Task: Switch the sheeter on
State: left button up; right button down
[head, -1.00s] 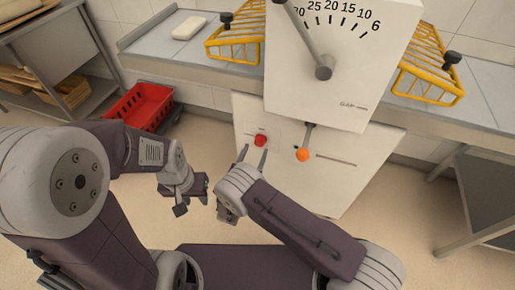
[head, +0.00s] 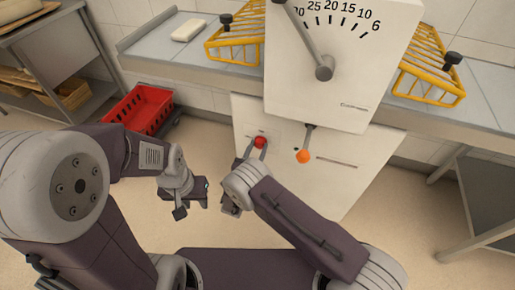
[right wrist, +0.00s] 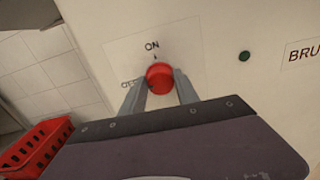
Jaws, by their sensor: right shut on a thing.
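The sheeter (head: 335,70) stands in the middle of the head view, with a white lower panel (head: 340,185). A round red knob (head: 260,142) sits on that panel. In the right wrist view the red knob (right wrist: 159,78) has ON printed above it and OFF at its left, partly covered by a finger. My right gripper (head: 255,150) is shut on the knob, one finger on each side. Which way the knob points is not clear. My left gripper (head: 188,192) hangs to the left, apart from the panel; its finger opening cannot be made out.
An orange-tipped lever (head: 303,156) sits right of the knob. A dark green button (right wrist: 244,57) is beside it in the wrist view. A red crate (head: 140,110) stands on the floor at left. Yellow wire guards (head: 430,72) flank the sheeter above.

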jog(key=m, duration=0.4)
jog(key=shift+d, duration=0.1)
jog(key=m, duration=0.4)
jog(key=shift+s+f+m, duration=0.1)
jog(key=shift+m, duration=0.3)
jog(key=m, duration=0.4)
jog(key=shift+d+f+m+b, duration=0.1)
jog(key=shift+m+b, duration=0.2)
jog(key=shift+b, duration=0.1)
jog(key=shift+f+m, duration=0.1)
jog(key=shift+m, duration=2.1)
jog(key=c, duration=0.9)
grip_release()
